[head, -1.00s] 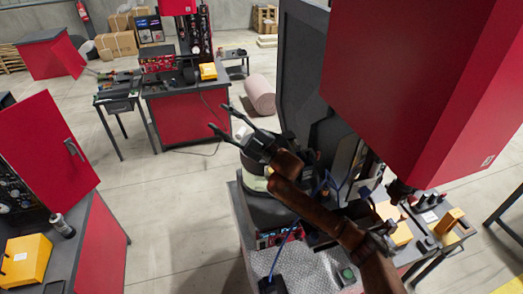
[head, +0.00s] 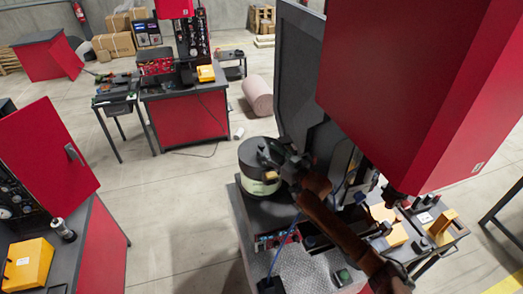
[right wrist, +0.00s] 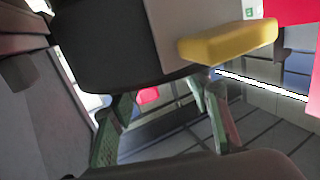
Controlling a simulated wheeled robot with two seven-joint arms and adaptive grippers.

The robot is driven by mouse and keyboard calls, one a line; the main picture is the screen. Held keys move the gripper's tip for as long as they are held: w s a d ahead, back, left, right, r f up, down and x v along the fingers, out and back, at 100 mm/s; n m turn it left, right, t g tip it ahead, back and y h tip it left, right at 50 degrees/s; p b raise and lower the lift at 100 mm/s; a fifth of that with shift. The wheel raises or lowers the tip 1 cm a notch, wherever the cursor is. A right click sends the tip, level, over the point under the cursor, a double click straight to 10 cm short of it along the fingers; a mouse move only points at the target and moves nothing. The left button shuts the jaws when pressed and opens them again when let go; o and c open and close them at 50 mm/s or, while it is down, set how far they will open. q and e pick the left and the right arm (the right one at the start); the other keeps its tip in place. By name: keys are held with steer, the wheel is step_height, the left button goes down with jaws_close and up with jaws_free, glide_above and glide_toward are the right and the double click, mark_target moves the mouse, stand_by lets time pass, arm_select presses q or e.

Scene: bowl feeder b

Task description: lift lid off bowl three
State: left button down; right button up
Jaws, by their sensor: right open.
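A round bowl (head: 259,185) with a pale body and a green mark stands on the dark machine top in the middle of the head view. Its dark lid (head: 250,152) is on it. My right gripper (head: 268,158) is open over the right side of the lid, beside a small yellow part. I cannot tell whether it touches the lid. In the right wrist view the two greenish fingers (right wrist: 160,120) are apart, with nothing seen between them. A large dark round shape and a yellow block (right wrist: 228,41) fill the upper part there. My left gripper is out of view.
A large red cabinet (head: 405,90) hangs close to the right of my right arm. A tall dark panel (head: 300,70) stands behind the bowl. A blue cable (head: 284,240) runs in front. Open floor (head: 170,215) lies to the left.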

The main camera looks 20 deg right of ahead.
mark_target(263, 145)
steer(key=x, duration=0.1)
steer(key=p+x, duration=0.2)
steer(key=shift+w+a+r, duration=0.2)
steer(key=shift+w+r, duration=0.05)
steer(key=shift+w+a+f, duration=0.25)
steer(key=shift+w, duration=0.2)
steer(key=shift+c, duration=0.4)
steer(key=shift+r, duration=0.1)
jaws_close()
